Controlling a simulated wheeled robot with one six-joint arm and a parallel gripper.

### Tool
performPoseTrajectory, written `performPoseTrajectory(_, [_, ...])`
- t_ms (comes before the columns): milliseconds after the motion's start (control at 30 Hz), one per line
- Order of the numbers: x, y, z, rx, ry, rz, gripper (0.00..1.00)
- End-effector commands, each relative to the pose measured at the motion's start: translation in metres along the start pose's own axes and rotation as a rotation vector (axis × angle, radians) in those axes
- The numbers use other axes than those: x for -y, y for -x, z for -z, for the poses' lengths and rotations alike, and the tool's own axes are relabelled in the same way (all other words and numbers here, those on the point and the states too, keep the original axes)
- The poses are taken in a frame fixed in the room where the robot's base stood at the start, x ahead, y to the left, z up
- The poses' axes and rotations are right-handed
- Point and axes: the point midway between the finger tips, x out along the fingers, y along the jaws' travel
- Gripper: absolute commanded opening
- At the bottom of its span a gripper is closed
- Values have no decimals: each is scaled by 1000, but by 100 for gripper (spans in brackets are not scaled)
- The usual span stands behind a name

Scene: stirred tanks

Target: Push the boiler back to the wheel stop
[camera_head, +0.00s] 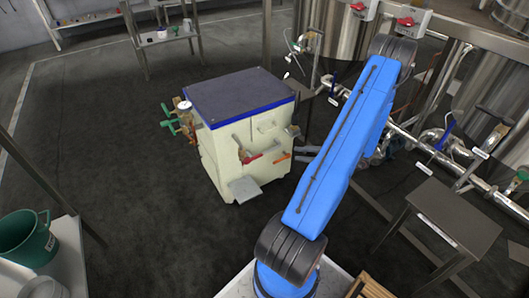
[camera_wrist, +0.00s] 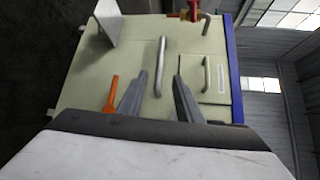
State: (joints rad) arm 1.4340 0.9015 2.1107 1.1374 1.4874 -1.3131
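The boiler (camera_head: 222,160) is a cream box with a dark, blue-edged top, standing on the dark floor. Its front carries a red lever (camera_head: 252,159), an orange handle (camera_head: 281,157) and a grey plate (camera_head: 245,190). My gripper (camera_head: 303,154) is at the boiler's right side, partly hidden by my blue arm. In the wrist view the gripper (camera_wrist: 158,88) is open, pointing at the cream face. A metal bar handle (camera_wrist: 160,66) shows between its two fingers; I cannot tell whether they touch anything. I cannot make out a wheel stop.
Steel tanks (camera_head: 341,32) and low pipework stand at the right and back right. A grey stool (camera_head: 440,213) is at the right. A green bucket (camera_head: 27,238) is at the lower left. A small table (camera_head: 163,38) stands behind the boiler. Floor left of the boiler is open.

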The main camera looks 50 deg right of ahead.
Motion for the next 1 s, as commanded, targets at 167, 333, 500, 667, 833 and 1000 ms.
performPoseTrajectory(167, [0, -22, -1, 4, -1, -1, 32])
performPoseTrajectory(333, [0, -51, -1, 4, -2, -1, 32])
performPoseTrajectory(500, [0, -82, -2, 6, -1, -1, 32])
performPoseTrajectory(667, [0, -109, -1, 5, -1, -2, 32])
performPoseTrajectory(833, [0, -137, -2, 5, -1, -2, 32])
performPoseTrajectory(1000, [0, -158, -1, 4, -1, -2, 32])
